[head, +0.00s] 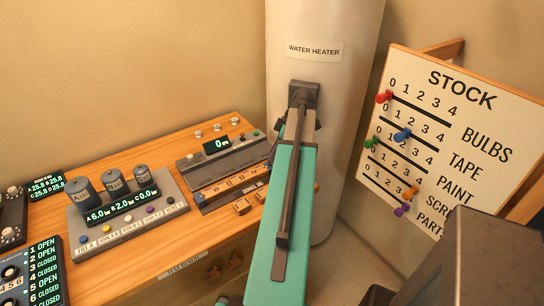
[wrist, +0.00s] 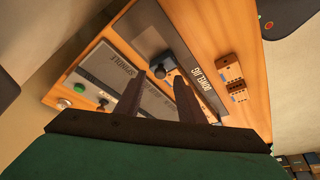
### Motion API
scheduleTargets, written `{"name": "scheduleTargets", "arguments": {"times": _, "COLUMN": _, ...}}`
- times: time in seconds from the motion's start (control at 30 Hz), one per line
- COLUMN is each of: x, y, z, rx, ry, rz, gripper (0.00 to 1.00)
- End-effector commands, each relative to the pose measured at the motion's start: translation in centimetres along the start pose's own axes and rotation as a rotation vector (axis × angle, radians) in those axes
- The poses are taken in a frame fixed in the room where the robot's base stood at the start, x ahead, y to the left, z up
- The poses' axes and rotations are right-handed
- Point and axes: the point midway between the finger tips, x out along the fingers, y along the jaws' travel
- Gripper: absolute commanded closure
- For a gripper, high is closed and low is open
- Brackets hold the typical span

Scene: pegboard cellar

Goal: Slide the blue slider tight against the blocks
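No blue slider on the bench stands out clearly. A small dark knob (wrist: 166,64) sits on the jig, just past my fingertips in the wrist view; I cannot tell if it is the slider. The jig (wrist: 145,32) carries a dark plate marked "DOWEL JIG". In the head view my arm hides the jig's right end.
The water heater (head: 345,120) rises behind my arm. The stock board (head: 440,105) with coloured pegs, including a blue peg (head: 402,134), is at right.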

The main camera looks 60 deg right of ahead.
Motion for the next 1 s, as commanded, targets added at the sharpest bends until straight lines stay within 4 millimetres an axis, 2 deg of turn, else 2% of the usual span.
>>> {"name": "scheduleTargets", "arguments": {"times": 0.8, "x": -9.3, "y": 0.2, "z": -0.1, "rx": 0.0, "ry": 0.001, "rz": 0.003, "gripper": 0.65}}
{"name": "scheduleTargets", "arguments": {"times": 1.0, "x": -11.0, "y": 0.2, "z": -0.2, "rx": 0.0, "ry": 0.002, "rz": 0.002, "gripper": 0.65}}
